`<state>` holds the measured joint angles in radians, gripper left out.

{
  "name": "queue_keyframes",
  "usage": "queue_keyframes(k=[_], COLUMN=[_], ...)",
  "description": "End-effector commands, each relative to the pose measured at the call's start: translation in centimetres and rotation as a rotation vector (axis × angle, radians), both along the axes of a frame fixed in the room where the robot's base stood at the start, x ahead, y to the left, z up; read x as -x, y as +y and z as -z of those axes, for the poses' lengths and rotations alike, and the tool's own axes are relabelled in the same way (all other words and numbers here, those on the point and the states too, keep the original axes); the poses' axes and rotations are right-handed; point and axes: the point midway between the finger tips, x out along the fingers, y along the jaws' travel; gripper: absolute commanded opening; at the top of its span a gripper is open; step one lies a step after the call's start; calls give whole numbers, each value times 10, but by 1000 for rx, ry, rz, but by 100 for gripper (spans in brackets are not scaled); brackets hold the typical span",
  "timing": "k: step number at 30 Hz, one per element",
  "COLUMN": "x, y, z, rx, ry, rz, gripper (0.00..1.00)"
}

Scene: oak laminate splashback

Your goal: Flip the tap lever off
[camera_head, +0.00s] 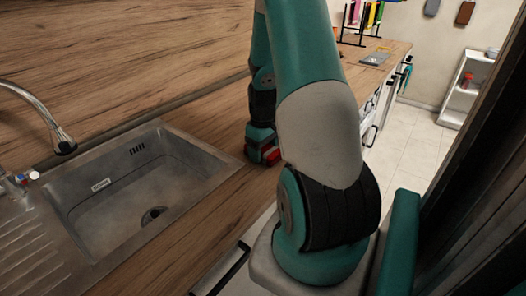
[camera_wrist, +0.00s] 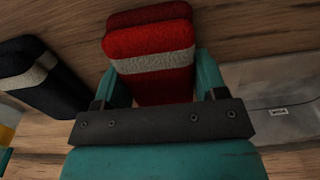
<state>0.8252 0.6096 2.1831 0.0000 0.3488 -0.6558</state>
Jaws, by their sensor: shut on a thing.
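The curved metal tap (camera_head: 42,108) rises at the left of the sink in the head view. At its base, by the left edge, are small blue, red and white parts (camera_head: 28,178); I cannot tell which is the lever. My gripper (camera_head: 262,152) is right of the sink, low over the counter and well apart from the tap. In the wrist view its teal fingers stand on either side of a red block with a pale band (camera_wrist: 150,68), and it is shut on this block. A darker red shape shows just behind the block.
The metal sink (camera_head: 150,180) with its drain lies between tap and gripper; its edge shows in the wrist view (camera_wrist: 280,100). A black block with a pale band (camera_wrist: 42,78) is left of the gripper, with something yellow beyond. The wooden splashback (camera_head: 110,60) stands behind.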

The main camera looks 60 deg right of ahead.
Motion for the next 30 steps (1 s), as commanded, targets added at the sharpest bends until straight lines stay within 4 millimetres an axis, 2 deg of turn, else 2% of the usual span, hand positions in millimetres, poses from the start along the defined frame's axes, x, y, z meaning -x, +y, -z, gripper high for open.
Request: queue_keyframes(k=[7,11,21,25,30], x=[-1,-1,-1,-1,0], y=[-1,-1,-1,-1,0], z=[-10,-30,-132,-163,-189], rx=[2,5,7,5,1], ry=[-3,-4,-7,-4,-2], rz=[0,0,0,0,0], gripper=[38,38,38,38,38])
